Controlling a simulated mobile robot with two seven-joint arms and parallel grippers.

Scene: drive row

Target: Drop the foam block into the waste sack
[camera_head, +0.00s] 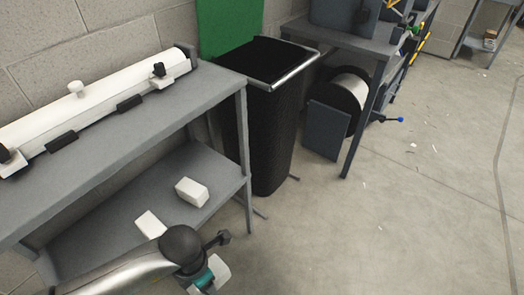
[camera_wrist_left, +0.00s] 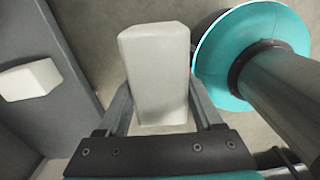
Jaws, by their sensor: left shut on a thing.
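The white foam block (camera_wrist_left: 157,65) is held between the two fingers of my left gripper (camera_wrist_left: 160,100), which is shut on it. In the head view my left gripper (camera_head: 205,277) is at the bottom, in front of the grey bench, with part of the block (camera_head: 222,272) showing beside it. The rest is hidden by my wrist. The waste sack (camera_head: 268,125) is black, upright and open at the top, with a metal bar along its front rim. It stands right of the bench, farther away than my gripper. My right gripper is not in view.
Two more white blocks (camera_head: 192,191) (camera_head: 150,224) lie on the bench's lower shelf (camera_head: 95,245); one shows in the left wrist view (camera_wrist_left: 30,80). A long white device (camera_head: 95,98) is on the upper shelf. A reel (camera_head: 347,92) stands right of the sack. The floor at right is mostly clear.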

